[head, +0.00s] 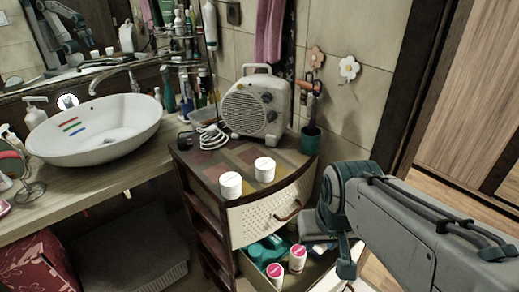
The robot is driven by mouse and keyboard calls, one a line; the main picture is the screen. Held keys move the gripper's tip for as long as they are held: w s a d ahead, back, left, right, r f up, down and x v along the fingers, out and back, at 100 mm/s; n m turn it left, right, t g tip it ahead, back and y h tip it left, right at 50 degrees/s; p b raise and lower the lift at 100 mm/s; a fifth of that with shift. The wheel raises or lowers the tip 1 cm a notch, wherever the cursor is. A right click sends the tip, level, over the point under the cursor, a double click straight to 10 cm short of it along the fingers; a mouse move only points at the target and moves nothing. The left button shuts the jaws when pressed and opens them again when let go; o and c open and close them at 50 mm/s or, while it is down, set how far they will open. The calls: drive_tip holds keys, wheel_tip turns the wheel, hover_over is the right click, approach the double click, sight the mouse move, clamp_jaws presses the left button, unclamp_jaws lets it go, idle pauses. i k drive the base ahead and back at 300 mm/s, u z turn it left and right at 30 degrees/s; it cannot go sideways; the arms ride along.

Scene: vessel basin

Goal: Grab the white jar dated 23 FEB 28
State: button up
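Two white jars, one in front (230,185) and one behind to the right (265,170), stand near the front of the cabinet top. Another white shape at the left jar's back edge may be a further jar. Two white jars with pink lids, a left one (274,276) and a right one (297,259), sit in the open drawer below. No date is readable on any jar. My gripper (346,262) hangs at the right, right of the drawer jars and apart from them. Its fingertips are too small and overlapped to show whether it is open.
A beige fan heater (257,108) and its coiled cable stand behind the cabinet-top jars. The open drawer (322,272) also holds teal and grey items. A white basin (95,130) and bottles are to the left. A green cup (310,139) stands at the back right.

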sight(230, 183)
drive_tip(key=z, duration=1.25)
drive_tip(key=i, duration=0.55)
drive_tip(key=u, duration=2.85)
